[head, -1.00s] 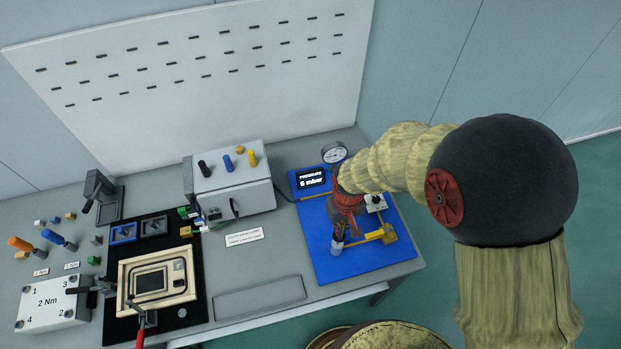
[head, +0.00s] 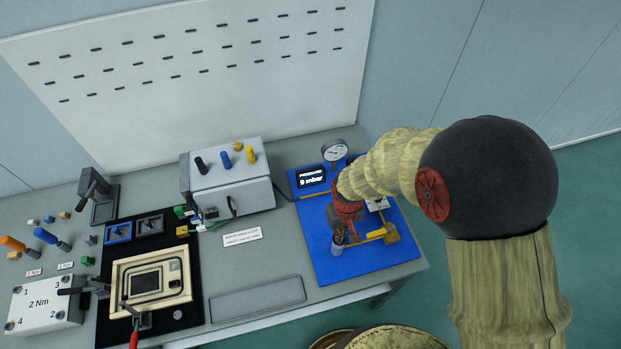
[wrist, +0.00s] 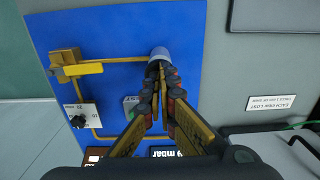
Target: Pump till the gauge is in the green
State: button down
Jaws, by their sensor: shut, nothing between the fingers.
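The blue pump panel (head: 315,225) lies at the right end of the bench. Its round gauge (head: 335,150) stands at the back; its needle and any green band are too small to read. The dark pressure display (head: 311,177) appears to read 9 mbar. My gripper (head: 340,236) points down at the panel's front part, shut with nothing between its fingers. In the wrist view the closed fingertips (wrist: 158,67) meet at the pale grey-blue pump cap (wrist: 159,53), seemingly touching or just over it. The fingers partly hide the cap.
A brass block (wrist: 64,62) with a yellow lever (wrist: 84,69) and a white plate with a black knob (wrist: 79,120) sit on the panel. A grey box (head: 232,180) and a framed fixture (head: 151,282) stand to the left. A grey tray (head: 257,298) lies nearby.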

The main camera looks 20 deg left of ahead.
jog(key=shift+f, duration=0.45)
jog(key=shift+r+p, duration=2)
jog(key=shift+r, duration=1.05)
jog(key=shift+f, duration=0.15)
jog(key=shift+f+b, duration=2.1)
jog(key=shift+f, duration=0.8)
jog(key=shift+r+p, duration=2.15)
jog(key=shift+r, duration=0.9)
jog(key=shift+f, duration=0.15)
